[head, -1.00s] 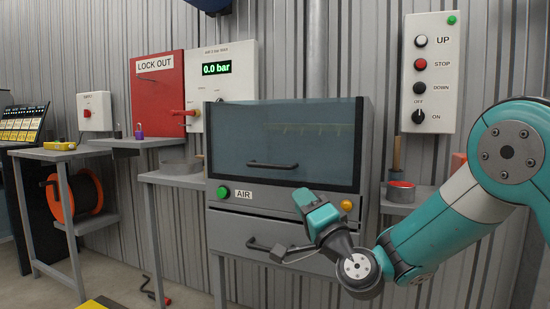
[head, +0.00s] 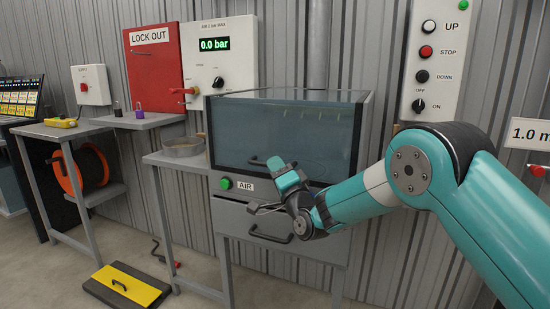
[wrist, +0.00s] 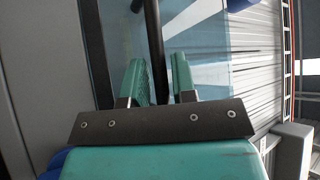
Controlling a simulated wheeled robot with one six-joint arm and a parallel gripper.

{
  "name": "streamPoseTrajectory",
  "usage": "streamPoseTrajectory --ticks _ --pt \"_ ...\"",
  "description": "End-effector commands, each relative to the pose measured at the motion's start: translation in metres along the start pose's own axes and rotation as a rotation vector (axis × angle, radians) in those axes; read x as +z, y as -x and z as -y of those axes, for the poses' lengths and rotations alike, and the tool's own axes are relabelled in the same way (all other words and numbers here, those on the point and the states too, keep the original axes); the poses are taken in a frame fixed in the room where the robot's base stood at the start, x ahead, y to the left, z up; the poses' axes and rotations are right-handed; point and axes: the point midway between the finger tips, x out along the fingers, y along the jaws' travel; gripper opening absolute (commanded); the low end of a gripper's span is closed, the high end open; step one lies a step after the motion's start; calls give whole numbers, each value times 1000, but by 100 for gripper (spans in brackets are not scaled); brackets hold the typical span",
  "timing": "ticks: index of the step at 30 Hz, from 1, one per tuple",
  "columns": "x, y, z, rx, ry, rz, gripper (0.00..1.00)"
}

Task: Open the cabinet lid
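The cabinet (head: 285,95) stands against the corrugated wall with its dark glass lid (head: 232,125) closed. The lid's black bar handle (head: 257,161) runs along its lower part; the right portion is hidden behind my gripper (head: 278,166). In the wrist view the dark handle bar (wrist: 153,45) runs down between the two teal fingers of my gripper (wrist: 160,78). The fingers are apart, with a gap showing beside the bar, so they are around it and not clamped. Whether either finger touches the bar I cannot tell.
A green AIR button (head: 225,184) and a drawer handle (head: 270,236) sit below the lid. A side shelf with a round tray (head: 183,147) stands left. A yellow-black pedal (head: 128,286) lies on the floor. A control panel (head: 432,70) hangs right.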

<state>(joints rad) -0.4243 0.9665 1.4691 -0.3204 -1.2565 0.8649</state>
Motion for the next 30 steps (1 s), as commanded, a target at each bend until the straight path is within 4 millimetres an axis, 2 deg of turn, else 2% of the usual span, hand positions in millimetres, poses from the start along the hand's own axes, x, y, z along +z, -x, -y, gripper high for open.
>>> streamPoseTrajectory --ticks 3,11,12,15,23,26,30 --pt "0 -6 0 1 0 -1 25" --pt "0 -7 -1 2 0 -2 25" --pt "0 -7 -1 2 0 -2 23" --pt "0 -7 0 2 0 -2 0" --pt "-1 -8 2 4 -2 -2 0" --pt "-4 -10 8 10 -8 -2 0" --pt "-10 -15 27 30 -27 -3 0"
